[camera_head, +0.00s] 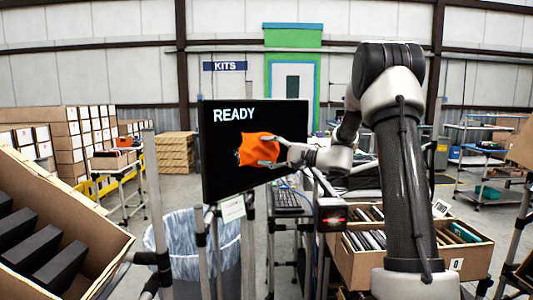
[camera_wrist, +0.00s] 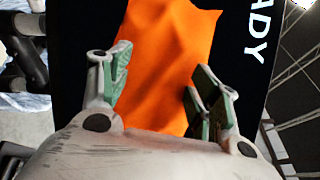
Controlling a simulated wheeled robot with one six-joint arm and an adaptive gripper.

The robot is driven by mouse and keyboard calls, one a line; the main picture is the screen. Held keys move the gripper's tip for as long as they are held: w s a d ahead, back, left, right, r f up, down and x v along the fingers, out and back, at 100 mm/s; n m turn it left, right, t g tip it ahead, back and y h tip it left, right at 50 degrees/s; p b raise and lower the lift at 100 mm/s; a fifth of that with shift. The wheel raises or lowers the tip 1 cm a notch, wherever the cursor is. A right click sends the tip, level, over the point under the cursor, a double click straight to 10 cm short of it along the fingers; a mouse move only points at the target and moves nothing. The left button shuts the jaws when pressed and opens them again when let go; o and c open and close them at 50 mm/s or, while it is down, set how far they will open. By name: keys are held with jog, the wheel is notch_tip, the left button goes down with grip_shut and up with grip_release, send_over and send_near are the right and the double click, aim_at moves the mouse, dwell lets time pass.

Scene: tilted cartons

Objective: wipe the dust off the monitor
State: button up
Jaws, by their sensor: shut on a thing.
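The monitor (camera_head: 222,172) is a black screen with the word READY in white at its upper left. An orange cloth (camera_head: 255,149) is in front of the middle of the screen; whether it touches the glass I cannot tell. My gripper (camera_head: 275,151) is shut on the cloth. In the wrist view the cloth (camera_wrist: 168,60) spreads from between the two fingers (camera_wrist: 160,90) over the dark screen (camera_wrist: 235,60). I cannot make out dust on the visible screen. The part of the screen behind the cloth and gripper is hidden.
A keyboard (camera_head: 287,200) lies below the monitor at right. A lined bin (camera_head: 185,245) stands below the monitor. A tilted carton with dark items (camera_head: 95,225) is at left; a carton of files (camera_head: 470,255) is at right.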

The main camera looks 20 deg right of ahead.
aim_at(232, 155)
jog(key=shift+s+a, duration=0.9)
jog(key=shift+a, duration=0.9)
jog(key=shift+s+a, duration=0.95)
jog(key=shift+a, duration=0.85)
jog(key=shift+s+a, duration=0.9)
jog(key=shift+a, duration=0.9)
jog(key=shift+s+d, duration=0.45)
jog(key=shift+s, duration=0.4)
jog(key=shift+s+d, duration=0.5)
jog(key=shift+s, duration=0.4)
jog(key=shift+s+d, duration=0.45)
jog(key=shift+s, duration=0.4)
jog(key=shift+s, duration=0.1)
jog(key=shift+s+d, duration=0.35)
jog(key=shift+s, duration=0.3)
jog(key=shift+s+d, duration=0.35)
jog(key=shift+s, duration=0.25)
